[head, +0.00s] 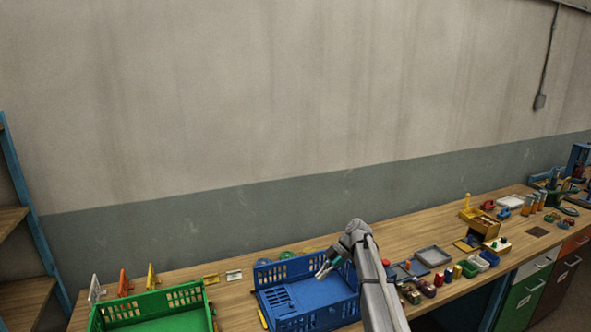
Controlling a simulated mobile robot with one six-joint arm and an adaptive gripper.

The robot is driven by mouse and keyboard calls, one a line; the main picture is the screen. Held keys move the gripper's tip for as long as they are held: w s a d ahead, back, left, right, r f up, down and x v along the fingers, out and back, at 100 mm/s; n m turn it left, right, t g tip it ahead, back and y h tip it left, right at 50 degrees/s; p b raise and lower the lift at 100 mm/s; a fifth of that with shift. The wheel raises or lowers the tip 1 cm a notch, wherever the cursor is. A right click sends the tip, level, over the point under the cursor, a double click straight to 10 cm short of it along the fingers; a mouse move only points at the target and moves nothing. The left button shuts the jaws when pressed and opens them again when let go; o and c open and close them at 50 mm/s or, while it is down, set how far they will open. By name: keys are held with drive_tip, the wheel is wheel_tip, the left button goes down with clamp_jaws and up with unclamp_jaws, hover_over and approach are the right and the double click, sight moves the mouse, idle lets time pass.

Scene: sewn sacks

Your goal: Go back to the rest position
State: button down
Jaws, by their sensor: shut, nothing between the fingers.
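My gripper (324,270) is at the end of my grey arm, which reaches up from the bottom of the head view. It is over the blue crate (270,272) on the wooden workbench, near the crate's right part. The fingers look close together, with nothing held between them. The floor of the blue crate shows no loose sack. Part of the crate's right side is hidden behind my arm.
A green crate (148,309) stands at the front left. Right of my arm, the wooden workbench (407,236) carries a grey tray (433,256), a yellow box (478,219) and several small coloured items. A blue-framed shelf (33,225) stands at the left edge. The space above the bench is free.

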drive_tip(key=s+d+f+m+t+h+b, duration=0.1)
drive_tip(key=s+d+f+m+h+b, duration=0.3)
drive_tip(key=s+f+m+b, duration=0.6)
drive_tip(key=s+d+f+m+t+h+b, duration=0.2)
drive_tip(key=s+d+f+m+h+b, duration=0.2)
drive_tip(key=s+f+m+b, duration=0.6)
drive_tip(key=s+f+m, duration=0.2)
drive_tip(key=s+f, duration=0.3)
drive_tip(key=s, duration=0.2)
drive_tip(key=shift+d+f, duration=0.25)
drive_tip(key=shift+s, duration=0.1)
idle(0.7)
